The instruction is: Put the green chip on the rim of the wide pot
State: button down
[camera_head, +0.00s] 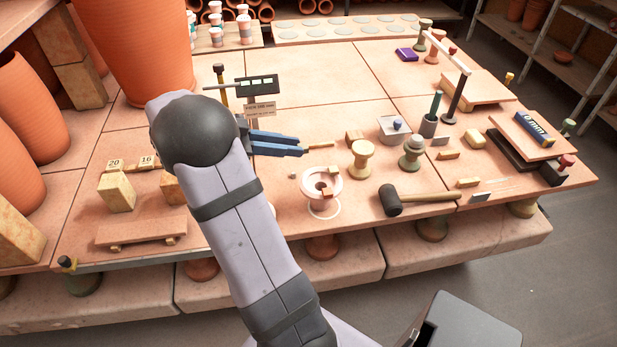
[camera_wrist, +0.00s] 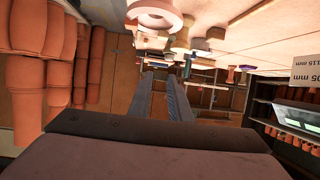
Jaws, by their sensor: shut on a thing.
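My gripper (camera_head: 301,149) is above the table, left of and behind the pale ring-shaped wide pot (camera_head: 311,185). Its two long blue-grey fingers also show in the wrist view (camera_wrist: 166,75). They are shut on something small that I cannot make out. No green chip shows clearly in either view. The pot stands on a white ring mark, with small tan blocks (camera_head: 333,172) at its rim. In the wrist view the pot's pale ring (camera_wrist: 140,17) is at the top edge, apart from the fingertips.
A cream spool-shaped stand (camera_head: 362,160) and a grey-green one (camera_head: 411,154) stand right of the pot. A black-headed mallet (camera_head: 390,200) lies at the front. A display post (camera_head: 256,87) stands behind my gripper. A large orange pot (camera_head: 135,50) stands at left.

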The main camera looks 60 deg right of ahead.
notch_tip(320, 180, down, 9)
jog(key=shift+p, duration=0.45)
dwell(0.3)
jog(key=shift+f, duration=0.3)
jog(key=c, duration=1.6)
grip_release()
jog(key=shift+c, duration=0.2)
jog(key=shift+r, duration=0.15)
jog(key=b+v, duration=0.2)
jog(key=v, duration=1)
jog(key=shift+r, duration=0.1)
